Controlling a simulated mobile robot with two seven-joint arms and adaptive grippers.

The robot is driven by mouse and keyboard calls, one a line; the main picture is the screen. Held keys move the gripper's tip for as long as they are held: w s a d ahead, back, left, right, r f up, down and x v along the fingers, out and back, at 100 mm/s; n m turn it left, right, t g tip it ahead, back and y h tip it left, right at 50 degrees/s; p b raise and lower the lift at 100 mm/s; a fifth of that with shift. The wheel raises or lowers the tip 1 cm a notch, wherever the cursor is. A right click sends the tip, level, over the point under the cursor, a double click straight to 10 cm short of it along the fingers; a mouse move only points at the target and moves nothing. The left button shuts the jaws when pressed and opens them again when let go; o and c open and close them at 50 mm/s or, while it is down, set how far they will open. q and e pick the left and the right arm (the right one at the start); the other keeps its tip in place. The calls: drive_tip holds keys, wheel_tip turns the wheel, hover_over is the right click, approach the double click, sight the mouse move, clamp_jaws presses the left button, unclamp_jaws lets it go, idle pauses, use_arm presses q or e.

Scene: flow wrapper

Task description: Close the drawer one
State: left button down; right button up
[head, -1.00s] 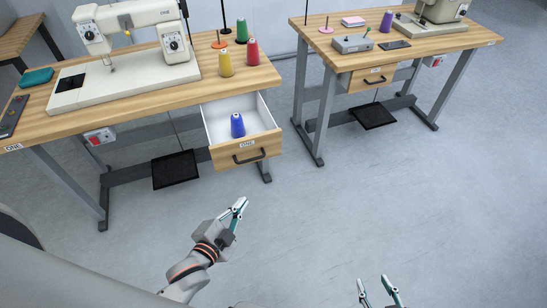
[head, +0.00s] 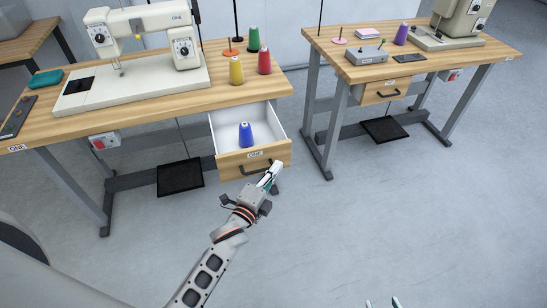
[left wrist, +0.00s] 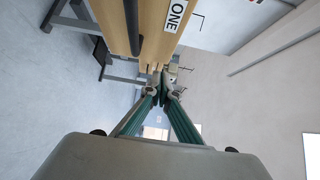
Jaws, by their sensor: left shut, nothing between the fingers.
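Drawer one (head: 232,168), a wooden-front drawer with a white inside and a label "ONE", is pulled out from under the left table. A blue thread cone (head: 246,136) stands in it. Its dark handle (head: 257,165) is on the front and also shows in the left wrist view (left wrist: 133,25). My left gripper (head: 271,174) is shut and empty, at the right part of the drawer front beside the handle. In the left wrist view its fingertips (left wrist: 160,80) lie close to the drawer front's edge; I cannot tell if they touch. My right gripper (head: 382,303) shows only two separated fingertips at the bottom edge.
The left table (head: 130,110) holds a sewing machine (head: 150,45) and yellow, red and green cones. A second table (head: 335,60) with a shut drawer (head: 385,91) stands to the right. A black pedal (head: 180,178) is below the left table. The floor in front is clear.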

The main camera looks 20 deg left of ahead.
use_arm(q)
drive_tip(key=w, duration=0.1)
drive_tip(key=w+a, duration=0.1)
drive_tip(key=w, duration=0.1)
drive_tip(key=shift+w+a, duration=0.2)
drive_tip(key=shift+w, duration=0.05)
drive_tip(key=shift+w+a, duration=0.35)
drive_tip(key=shift+w, duration=0.1)
use_arm(e)
drive_tip(key=shift+w, duration=0.1)
